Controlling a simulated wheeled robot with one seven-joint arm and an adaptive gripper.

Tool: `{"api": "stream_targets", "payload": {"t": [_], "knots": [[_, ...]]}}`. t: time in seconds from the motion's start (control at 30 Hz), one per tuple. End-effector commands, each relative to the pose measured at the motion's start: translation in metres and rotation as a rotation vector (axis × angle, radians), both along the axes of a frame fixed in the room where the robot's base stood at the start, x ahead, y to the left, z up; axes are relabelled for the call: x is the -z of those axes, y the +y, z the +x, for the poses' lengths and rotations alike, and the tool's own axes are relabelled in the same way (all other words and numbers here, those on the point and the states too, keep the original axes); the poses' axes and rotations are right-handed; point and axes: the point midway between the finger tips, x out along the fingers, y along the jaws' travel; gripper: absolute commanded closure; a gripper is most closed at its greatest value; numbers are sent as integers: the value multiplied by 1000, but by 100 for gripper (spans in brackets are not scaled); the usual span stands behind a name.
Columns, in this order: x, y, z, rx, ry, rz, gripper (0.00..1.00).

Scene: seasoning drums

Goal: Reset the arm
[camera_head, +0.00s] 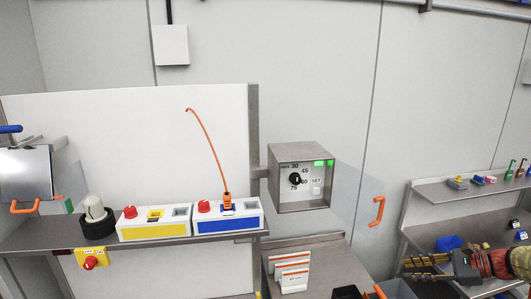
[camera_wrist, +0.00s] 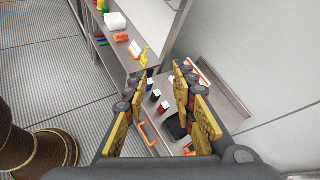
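My gripper (camera_head: 412,267) is at the lower right of the head view, in front of the metal shelf unit, with its fingers pointing left. In the wrist view my gripper (camera_wrist: 163,85) shows two yellow-padded fingers spread apart with a gap between them. Nothing is held between the pads. Below the gap the wrist view shows a surface with small blue and red items and an orange handle (camera_wrist: 149,134), all apart from the fingers.
A metal shelf unit (camera_head: 450,194) with small items stands at the right. A dial box (camera_head: 301,178) is mid-view. Left of it a ledge carries a blue-striped box (camera_head: 228,222) with an orange cable and a yellow-labelled box (camera_head: 153,228). Grated floor (camera_wrist: 45,70) is clear at the wrist view's left.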

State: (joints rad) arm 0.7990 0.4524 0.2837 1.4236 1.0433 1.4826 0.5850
Motion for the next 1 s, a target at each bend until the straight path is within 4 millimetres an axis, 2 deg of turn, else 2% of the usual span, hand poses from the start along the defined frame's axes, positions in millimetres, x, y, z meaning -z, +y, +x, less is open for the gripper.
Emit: {"api": "stream_targets", "payload": {"t": [0.03, 0.1, 0.4, 0.7, 1.0], "knots": [[17, 14, -14, -46, 4, -80, 74], [36, 30, -33, -118, 2, -198, 74], [104, 103, -130, -545, -77, -706, 74], [157, 156, -216, -962, -238, -1116, 74], [213, 204, -284, -1220, -432, -1411, 74]]}}
